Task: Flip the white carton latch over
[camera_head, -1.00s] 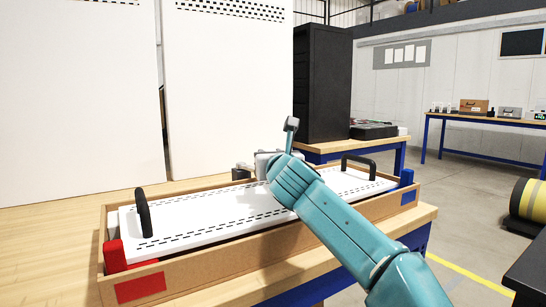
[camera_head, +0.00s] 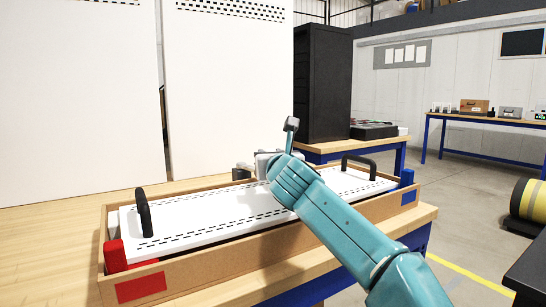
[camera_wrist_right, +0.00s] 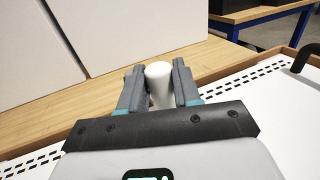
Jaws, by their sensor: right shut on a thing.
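The open brown carton (camera_head: 220,261) lies on a wooden table in the head view. A white perforated panel (camera_head: 190,219) with two black handles fills it. My right gripper (camera_wrist_right: 158,86) is shut on a small white rounded piece, the white latch (camera_wrist_right: 158,76), which shows between the two grey fingers in the right wrist view. In the head view my right gripper (camera_head: 243,172) is at the carton's far long side, partly hidden behind my teal arm. The latch cannot be made out there. My left gripper is not in view.
Black handles stand up at the panel's left (camera_head: 143,212) and right (camera_head: 359,166) ends. Red (camera_head: 115,256) and blue (camera_head: 407,177) corner pieces sit at the carton's ends. Tall white panels (camera_head: 228,90) stand behind. Bare tabletop (camera_head: 50,240) is free at the left.

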